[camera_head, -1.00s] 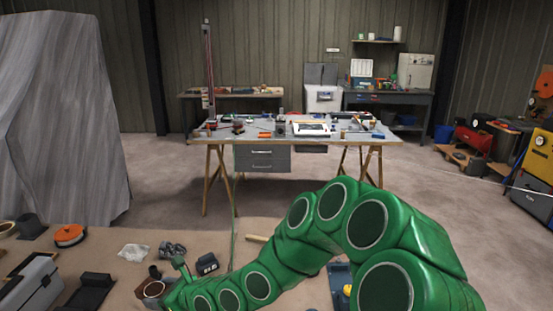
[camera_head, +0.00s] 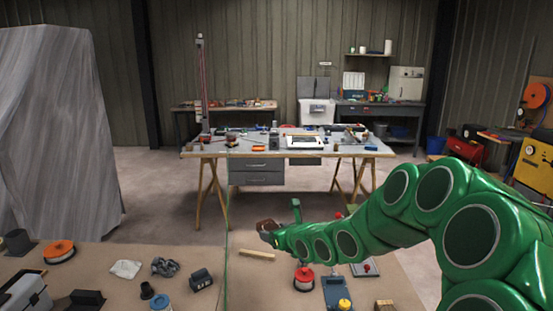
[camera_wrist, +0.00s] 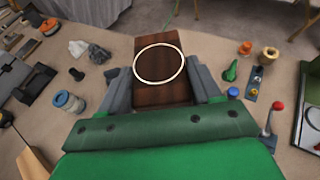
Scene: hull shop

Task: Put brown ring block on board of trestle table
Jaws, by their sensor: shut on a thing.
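The brown ring block (camera_wrist: 150,95), a dark wooden block with a pale ring on its face, sits between the fingers of my gripper (camera_wrist: 161,82) in the wrist view. My gripper is shut on it. In the head view the block (camera_head: 267,225) shows small and brown at the tip of my gripper (camera_head: 271,236), held up above the near bench. The trestle table (camera_head: 214,151) stands farther back, with a grey board on wooden legs. Several items lie on its board, with bare patches near the front edge. The block appears in front of and below the board.
A draped grey shape (camera_head: 55,130) rises at left. Open floor surrounds the trestle table.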

